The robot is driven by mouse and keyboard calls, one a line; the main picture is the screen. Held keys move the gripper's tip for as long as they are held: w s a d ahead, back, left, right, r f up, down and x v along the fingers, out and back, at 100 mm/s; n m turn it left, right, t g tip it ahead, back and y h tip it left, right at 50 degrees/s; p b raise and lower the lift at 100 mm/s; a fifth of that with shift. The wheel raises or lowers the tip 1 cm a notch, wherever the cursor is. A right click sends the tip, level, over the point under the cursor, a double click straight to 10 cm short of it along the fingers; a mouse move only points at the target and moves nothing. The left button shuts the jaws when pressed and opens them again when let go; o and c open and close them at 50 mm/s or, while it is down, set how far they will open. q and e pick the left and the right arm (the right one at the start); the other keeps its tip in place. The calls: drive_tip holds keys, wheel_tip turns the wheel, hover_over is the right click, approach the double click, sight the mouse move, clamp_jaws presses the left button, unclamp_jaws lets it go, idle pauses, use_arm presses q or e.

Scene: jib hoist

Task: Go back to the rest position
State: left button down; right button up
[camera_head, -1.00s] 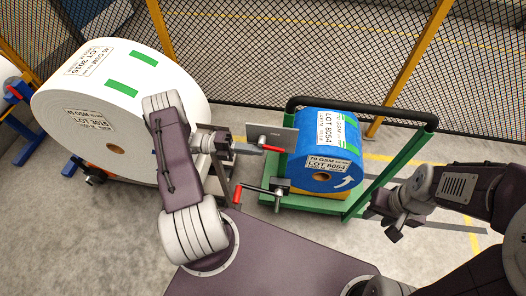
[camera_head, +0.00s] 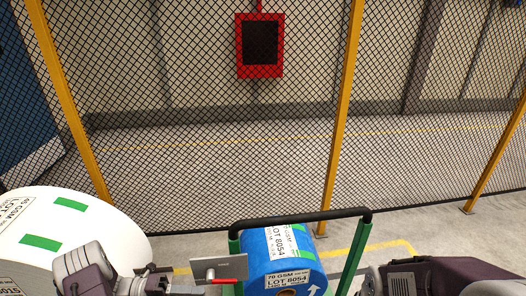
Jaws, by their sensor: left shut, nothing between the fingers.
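My left gripper (camera_head: 168,284) is low in the head view, at the bottom edge, with its arm coming in from the left. Its jaws are shut and empty. It points right, close to a grey metal plate (camera_head: 216,267) and a red handle (camera_head: 222,281); I cannot tell whether it touches them. My right arm shows at the bottom right, but its gripper is below the picture.
A large white roll (camera_head: 95,232) stands at the lower left. A blue roll (camera_head: 262,252) sits on a green cart with a black rail (camera_head: 300,217) at bottom centre. A mesh fence with yellow posts (camera_head: 340,130) spans the view; a red-framed panel (camera_head: 260,44) is behind it.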

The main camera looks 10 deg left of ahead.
use_arm(q)
drive_tip(key=s+d+r+n+y+p, duration=0.2)
drive_tip(key=n+y, duration=0.6)
drive_tip(key=n, duration=0.9)
drive_tip(key=s+d+r+n+g+y+p, duration=0.1)
drive_tip(key=s+d+r+n+y, duration=0.3)
drive_tip(key=n, duration=1.4)
wheel_tip(320, 180, up, 3)
drive_tip(key=s+y+p, duration=0.1)
drive_tip(key=s+y, duration=0.1)
drive_tip(key=y, duration=0.2)
drive_tip(key=shift+f+n+y, duration=0.2)
drive_tip(key=shift+n+y, duration=0.1)
drive_tip(key=shift+y, duration=0.1)
